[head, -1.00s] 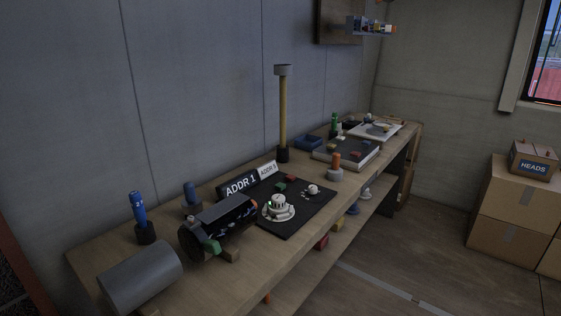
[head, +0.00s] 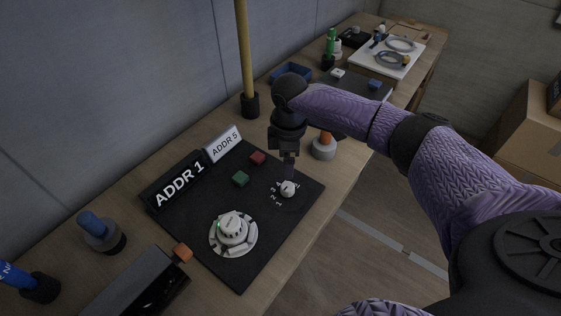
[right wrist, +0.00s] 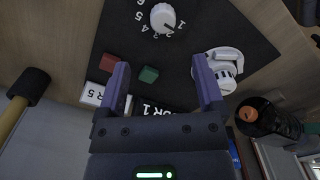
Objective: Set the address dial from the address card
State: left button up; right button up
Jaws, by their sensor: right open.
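A small white dial knob (head: 288,188) with printed numbers around it sits on the black mat (head: 240,269). It also shows at the top of the right wrist view (right wrist: 163,17), where I cannot tell surely which number it points to. A large black card (head: 178,184) reads ADDR 1; a smaller white card (head: 223,144) beside it reads ADDR 5. My right gripper (head: 288,174) points down over the knob, partly in line with it; contact is unclear. My left gripper is out of view.
A white round base device (head: 233,231) with a green light, a green block (head: 240,179) and a red block (head: 257,157) share the mat. A yellow post (head: 243,50) stands behind. An orange-topped grey piece (head: 324,149) stands close to the gripper.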

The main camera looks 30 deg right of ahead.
aim_at(287, 186)
jog(key=f+b, duration=0.1)
jog(key=f, duration=0.1)
jog(key=f+b, duration=0.1)
jog(key=f, duration=0.5)
jog(key=shift+s+a+f+b, duration=0.1)
jog(key=shift+s+b, duration=0.15)
jog(key=shift+b, duration=0.15)
jog(key=shift+f, duration=0.45)
grip_shut()
jog(key=shift+r, duration=0.1)
